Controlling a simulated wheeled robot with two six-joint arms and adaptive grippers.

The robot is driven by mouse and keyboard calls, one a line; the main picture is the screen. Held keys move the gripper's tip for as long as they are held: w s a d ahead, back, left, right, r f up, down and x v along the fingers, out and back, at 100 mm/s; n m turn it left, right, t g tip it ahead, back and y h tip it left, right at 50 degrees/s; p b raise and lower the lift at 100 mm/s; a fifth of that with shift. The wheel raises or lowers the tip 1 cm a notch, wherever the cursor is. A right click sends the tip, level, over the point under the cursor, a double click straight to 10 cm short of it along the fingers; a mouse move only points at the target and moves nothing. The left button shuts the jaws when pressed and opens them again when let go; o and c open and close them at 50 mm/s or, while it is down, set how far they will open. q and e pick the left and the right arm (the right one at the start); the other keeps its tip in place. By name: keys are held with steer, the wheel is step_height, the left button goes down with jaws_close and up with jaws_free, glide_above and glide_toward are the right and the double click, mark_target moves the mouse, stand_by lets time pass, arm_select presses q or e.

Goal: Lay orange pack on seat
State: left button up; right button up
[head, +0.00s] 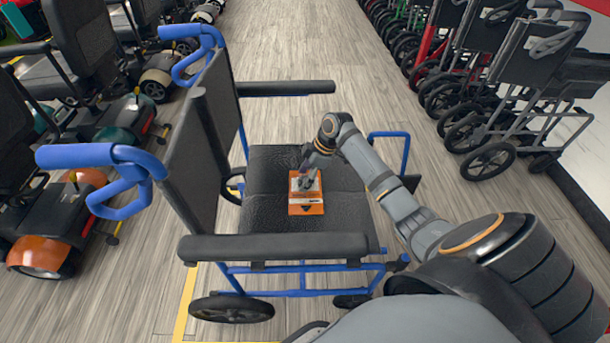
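The orange pack (307,208), with a white label area, lies flat on or just over the black seat (268,222) of a blue-framed wheelchair. I cannot tell whether it fully rests there. My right gripper (306,182) is right at the pack's far part, pointing down over it. Its fingertips are small and partly hidden by the gripper body, so I cannot tell whether they are shut on the pack. My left gripper is not in the head view.
The wheelchair's near armrest (280,247) and far armrest (286,88) flank the seat. Mobility scooters (50,235) line the left, and folded wheelchairs (520,90) line the right. The wood floor aisle (290,45) behind is clear.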

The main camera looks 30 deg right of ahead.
steer(key=shift+o, duration=0.3)
steer(key=shift+r, duration=0.1)
steer(key=shift+r, duration=0.3)
steer(key=p+v, duration=0.1)
steer(key=v, duration=0.3)
steer(key=shift+w+a, duration=0.1)
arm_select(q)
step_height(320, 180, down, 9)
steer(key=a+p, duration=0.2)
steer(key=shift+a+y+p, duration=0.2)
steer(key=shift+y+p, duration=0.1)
arm_select(e)
steer(key=v, duration=0.8)
steer(key=shift+r, duration=0.25)
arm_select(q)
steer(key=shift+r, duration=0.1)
